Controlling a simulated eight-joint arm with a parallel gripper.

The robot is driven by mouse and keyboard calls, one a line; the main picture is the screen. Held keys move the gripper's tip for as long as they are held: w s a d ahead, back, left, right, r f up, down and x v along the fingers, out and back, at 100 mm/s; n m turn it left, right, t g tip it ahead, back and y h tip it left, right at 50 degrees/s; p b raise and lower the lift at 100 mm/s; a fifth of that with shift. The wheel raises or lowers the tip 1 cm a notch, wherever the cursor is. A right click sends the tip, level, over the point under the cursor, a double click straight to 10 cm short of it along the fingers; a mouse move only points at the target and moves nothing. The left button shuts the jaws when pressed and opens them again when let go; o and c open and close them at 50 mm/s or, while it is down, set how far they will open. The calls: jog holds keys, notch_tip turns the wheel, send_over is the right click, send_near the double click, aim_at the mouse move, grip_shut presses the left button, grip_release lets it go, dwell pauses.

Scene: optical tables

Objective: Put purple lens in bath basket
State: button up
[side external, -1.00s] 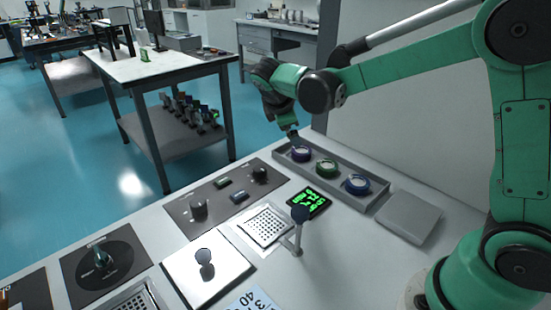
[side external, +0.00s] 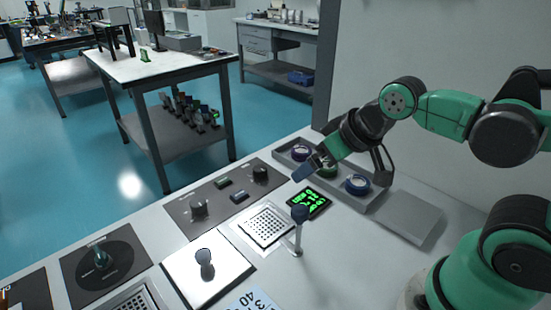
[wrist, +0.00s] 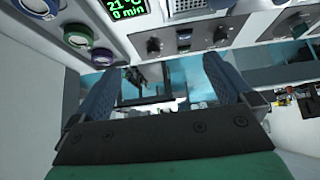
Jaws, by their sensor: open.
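The purple lens (side external: 301,153) sits at the far-left end of a grey tray (side external: 375,205), beside a green lens (side external: 327,171) and a blue lens (side external: 357,185). In the wrist view the purple lens (wrist: 103,57) is close to the left finger's tip in the picture. The perforated bath basket (side external: 265,226) is left of the gripper and looks empty.
A post with a dark knob (side external: 299,214) stands beside the basket. A green-lit display (side external: 309,201) lies between basket and tray. A knob panel (side external: 222,200) is to the left.

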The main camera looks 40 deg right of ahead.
jog(key=n+g+h, duration=0.3)
jog(key=n+h, duration=0.3)
jog(key=n, duration=0.4)
send_near(300, 151)
jog(key=s+a+r, duration=0.4)
jog(key=a+r, duration=0.1)
jog(key=w+d+f+n+h, duration=0.1)
jog(key=w+f+n+h, duration=0.1)
jog(key=f+n, duration=0.1)
jog(key=w+d+f+n+g+h, duration=0.1)
jog(key=w+f+n+h, duration=0.1)
jog(key=f+n, duration=0.1)
jog(key=w+d+f+n+h, duration=0.2)
jog(key=f+n, duration=0.1)
jog(key=shift+w+f+g+h, duration=0.25)
jog(key=shift+f+g+h, duration=0.15)
jog(key=shift+d+f+n, duration=0.25)
jog(key=shift+f+n, duration=0.2)
jog(key=shift+n, duration=0.05)
jog(key=shift+h, duration=0.3)
jog(key=shift+x, duration=2.7)
jog(key=c, duration=1.4)
